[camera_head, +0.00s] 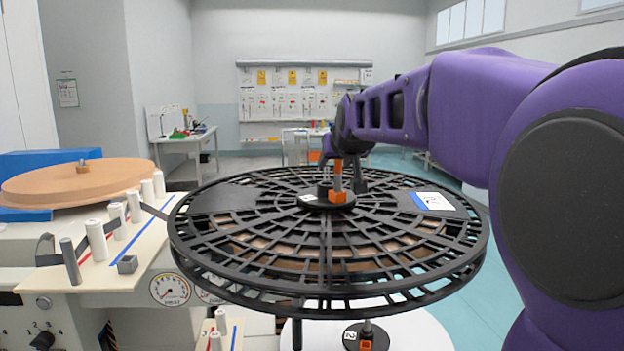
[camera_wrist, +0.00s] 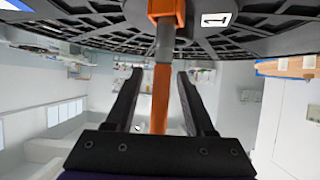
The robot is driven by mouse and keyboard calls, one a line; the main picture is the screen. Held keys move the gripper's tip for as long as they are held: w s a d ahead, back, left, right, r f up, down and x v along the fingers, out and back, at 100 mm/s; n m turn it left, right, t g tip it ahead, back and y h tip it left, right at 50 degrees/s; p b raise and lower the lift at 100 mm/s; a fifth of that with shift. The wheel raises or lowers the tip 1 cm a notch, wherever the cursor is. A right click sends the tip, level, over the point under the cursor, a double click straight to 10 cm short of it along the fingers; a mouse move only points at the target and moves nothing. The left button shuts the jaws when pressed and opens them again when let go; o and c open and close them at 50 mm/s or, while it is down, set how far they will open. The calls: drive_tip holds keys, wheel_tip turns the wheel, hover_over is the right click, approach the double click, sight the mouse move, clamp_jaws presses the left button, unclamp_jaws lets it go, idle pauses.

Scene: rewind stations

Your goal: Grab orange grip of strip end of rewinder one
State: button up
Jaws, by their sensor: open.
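A black spoked reel (camera_head: 330,262) with a white number label (camera_head: 432,201) fills the middle of the head view. At its hub an orange block (camera_head: 338,197) carries a short grey rod and an upright orange grip (camera_head: 338,170). In the wrist view the orange grip (camera_wrist: 161,98) stands between my gripper's two dark fingers (camera_wrist: 160,74), with gaps on both sides. My gripper (camera_head: 346,172) is open above the hub. A dark strip (camera_head: 153,208) leaves the reel leftward past white rollers. I see no orange grip on that strip.
A cream panel (camera_head: 100,262) with rollers and a heat gauge (camera_head: 170,289) adjoins the reel at left. A tan disc (camera_head: 76,181) lies behind it. Another hub with orange (camera_head: 366,345) shows below the reel. Open floor (camera_head: 490,270) lies at right.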

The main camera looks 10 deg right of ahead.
clamp_jaws()
idle(0.3)
